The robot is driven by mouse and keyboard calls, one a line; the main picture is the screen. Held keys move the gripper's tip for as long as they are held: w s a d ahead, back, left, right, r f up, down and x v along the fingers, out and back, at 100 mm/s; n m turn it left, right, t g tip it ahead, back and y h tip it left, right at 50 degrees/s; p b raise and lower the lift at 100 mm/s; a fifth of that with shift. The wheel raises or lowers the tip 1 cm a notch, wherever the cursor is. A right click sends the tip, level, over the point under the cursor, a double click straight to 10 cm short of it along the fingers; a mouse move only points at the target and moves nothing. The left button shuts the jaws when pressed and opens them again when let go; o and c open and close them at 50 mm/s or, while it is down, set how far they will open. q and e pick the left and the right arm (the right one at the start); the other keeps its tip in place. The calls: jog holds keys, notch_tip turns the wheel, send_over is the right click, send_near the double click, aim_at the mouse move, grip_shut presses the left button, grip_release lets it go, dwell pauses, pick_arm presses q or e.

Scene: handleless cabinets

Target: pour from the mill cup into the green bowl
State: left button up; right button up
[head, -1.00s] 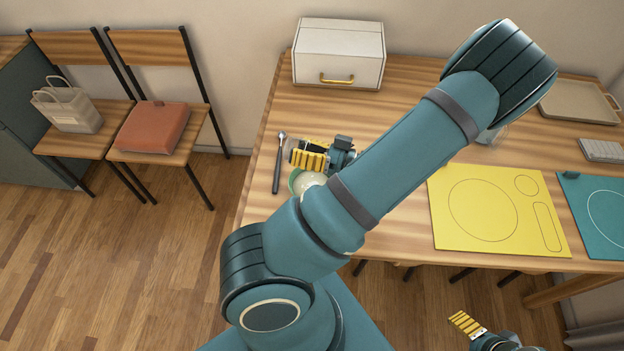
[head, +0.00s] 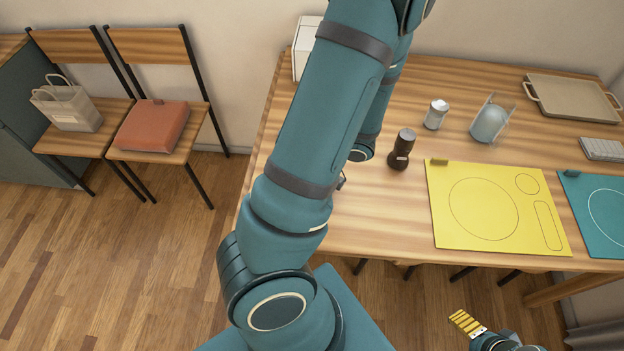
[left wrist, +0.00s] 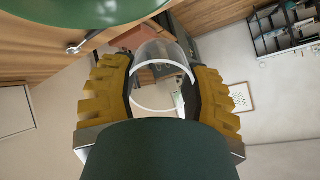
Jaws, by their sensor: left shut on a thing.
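In the left wrist view, my left gripper (left wrist: 160,95) is shut on a clear cup with a pale rim, which I take to be the mill cup (left wrist: 158,50). Its contents cannot be made out. The green bowl (left wrist: 85,12) shows at the top left of that view, cut off by the edge, apart from the cup. In the head view my left arm hides the left gripper, the cup and the bowl. My right gripper (head: 466,323) is partly seen at the bottom of the head view, away from the table; its opening is unclear.
A dark mill (head: 402,150), a can (head: 436,114) and a pale blue rounded vessel (head: 489,122) stand right of my arm. A yellow mat (head: 485,208), a teal mat (head: 600,215) and a tray (head: 572,98) lie further right. A spoon (left wrist: 82,44) is near the bowl.

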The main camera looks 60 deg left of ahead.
pick_arm(q)
jog(key=shift+s+a+f+t+h+b, duration=0.2)
jog(key=shift+t+h+b, duration=0.2)
jog(key=shift+h, duration=0.15)
jog(key=shift+s+a+f+t+h+b, duration=0.15)
jog(key=shift+t+h+b, duration=0.1)
jog(key=shift+t+h, duration=0.25)
jog(key=shift+s+a+f+t+h+b, duration=0.2)
jog(key=shift+s+a+t+h+b, duration=0.15)
jog(key=shift+a+h, duration=0.3)
jog(key=shift+s+a+f+t+h+b, duration=0.3)
jog(key=shift+f+h+b, duration=0.1)
jog(key=shift+f, duration=0.15)
jog(key=shift+s+a+f+t+h+b, duration=0.25)
jog(key=shift+f+h+b, duration=0.1)
jog(key=shift+f, duration=0.15)
jog(key=shift+s+a+f+t+h+p, duration=0.1)
jog(key=shift+s+a+t+h+p, duration=0.45)
jog(key=shift+a+t+h+p, duration=0.2)
jog(key=shift+s+a+f+h, duration=0.2)
jog(key=shift+f+h, duration=0.05)
jog(key=shift+h, duration=0.05)
jog(key=shift+s+a+t+b, duration=0.15)
jog(key=shift+t+b, duration=0.15)
jog(key=shift+t, duration=0.05)
jog(key=shift+s+a+f+h, duration=0.1)
jog(key=shift+a+h, duration=0.05)
jog(key=shift+h, duration=0.35)
